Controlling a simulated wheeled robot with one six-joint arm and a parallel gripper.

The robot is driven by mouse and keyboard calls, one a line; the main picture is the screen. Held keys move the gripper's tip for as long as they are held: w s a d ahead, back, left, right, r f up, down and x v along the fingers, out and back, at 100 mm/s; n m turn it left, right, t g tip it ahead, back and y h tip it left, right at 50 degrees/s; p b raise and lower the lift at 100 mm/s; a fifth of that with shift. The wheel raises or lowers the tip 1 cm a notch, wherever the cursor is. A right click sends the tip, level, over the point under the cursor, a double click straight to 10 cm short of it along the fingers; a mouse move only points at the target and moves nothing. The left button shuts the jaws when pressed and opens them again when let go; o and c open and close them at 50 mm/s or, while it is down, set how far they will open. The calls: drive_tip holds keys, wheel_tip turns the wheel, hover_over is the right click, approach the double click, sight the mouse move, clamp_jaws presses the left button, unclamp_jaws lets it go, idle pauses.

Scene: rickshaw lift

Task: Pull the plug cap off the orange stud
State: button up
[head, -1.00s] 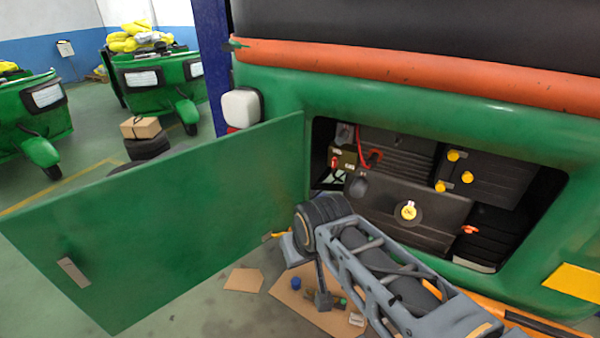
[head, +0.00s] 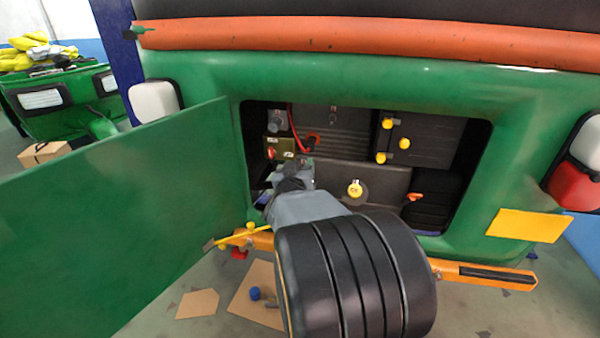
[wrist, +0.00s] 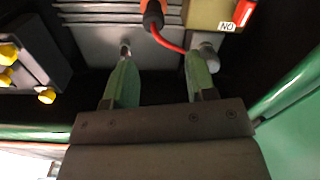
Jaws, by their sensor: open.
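The plug cap appears as a dark boot with an orange-red band on a red cable. It is in the open compartment, left of centre, in the head view (head: 313,140), and at the top edge of the wrist view (wrist: 153,18). The orange stud cannot be told apart from the cap's orange-red band. My gripper (wrist: 164,75) is open, its two green fingers spread with nothing between them. The cap lies beyond the fingertips in the wrist view, apart from them. In the head view my gripper (head: 303,170) reaches into the compartment, just below the cap, partly hidden by my wrist.
Left of the cap is a small switch box (head: 279,149) with a red knob. Yellow caps (head: 404,143), a yellow round cap (head: 354,188) and an orange handle (head: 414,196) sit to the right. The open green door (head: 130,220) stands left; an orange bumper (head: 480,274) runs below.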

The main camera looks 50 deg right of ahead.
sight(309, 148)
drive_tip(key=shift+s+b+x, duration=0.15)
drive_tip(key=shift+b+x, duration=0.25)
drive_tip(key=shift+x, duration=2.1)
drive_tip(key=shift+s+b+x, duration=0.15)
drive_tip(key=shift+b+x, duration=0.2)
drive_tip(key=shift+x, duration=2.15)
drive_tip(key=shift+d+r, duration=0.15)
drive_tip(key=shift+d, duration=0.05)
drive_tip(key=c, duration=0.7)
drive_tip(key=shift+c, duration=0.3)
drive_tip(key=shift+a, duration=0.15)
drive_tip(key=shift+v, duration=1.9)
